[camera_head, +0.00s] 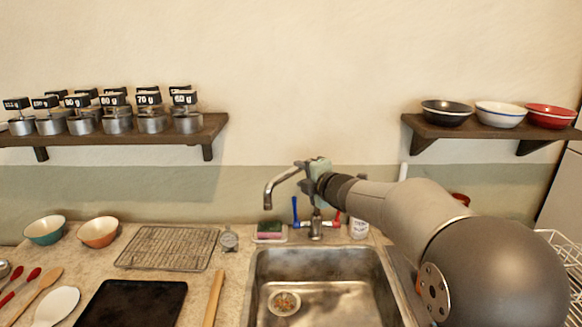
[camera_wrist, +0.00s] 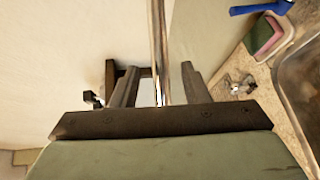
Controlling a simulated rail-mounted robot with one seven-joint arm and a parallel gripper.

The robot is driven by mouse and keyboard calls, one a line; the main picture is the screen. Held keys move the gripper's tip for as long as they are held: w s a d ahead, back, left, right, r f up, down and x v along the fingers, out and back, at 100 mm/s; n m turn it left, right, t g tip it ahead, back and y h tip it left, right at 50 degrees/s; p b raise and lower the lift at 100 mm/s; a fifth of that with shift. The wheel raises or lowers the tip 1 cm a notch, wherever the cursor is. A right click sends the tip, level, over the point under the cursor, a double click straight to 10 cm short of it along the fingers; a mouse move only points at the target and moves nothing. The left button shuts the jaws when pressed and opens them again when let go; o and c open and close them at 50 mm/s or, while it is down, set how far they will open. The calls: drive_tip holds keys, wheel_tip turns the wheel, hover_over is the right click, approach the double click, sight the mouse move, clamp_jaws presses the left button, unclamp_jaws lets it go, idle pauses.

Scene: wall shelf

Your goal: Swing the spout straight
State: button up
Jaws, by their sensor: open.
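The metal spout (camera_head: 279,181) of the wall-side tap curves out to the left in the head view, its tip hanging over the back left of the sink (camera_head: 253,296). The tap has a blue lever (camera_head: 295,210) and a red lever (camera_head: 337,219). My gripper (camera_head: 305,177) is at the spout's upper part, in front of the tap's neck, which it partly hides. In the wrist view the spout (camera_wrist: 160,45) runs as a shiny tube between the two fingers of my gripper (camera_wrist: 160,78). The fingers stand apart, with gaps beside the tube.
A wire rack (camera_head: 168,247) and a black tray (camera_head: 131,304) lie farther left. A shelf (camera_head: 415,122) with bowls hangs at right.

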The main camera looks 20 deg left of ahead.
sight(296, 172)
drive_tip(key=p+x, duration=0.1)
drive_tip(key=x, duration=0.5)
drive_tip(key=shift+w+a+p, duration=0.2)
drive_tip(key=shift+a+p, duration=0.05)
drive_tip(key=shift+p, duration=0.05)
drive_tip(key=shift+d, duration=0.1)
clamp_jaws()
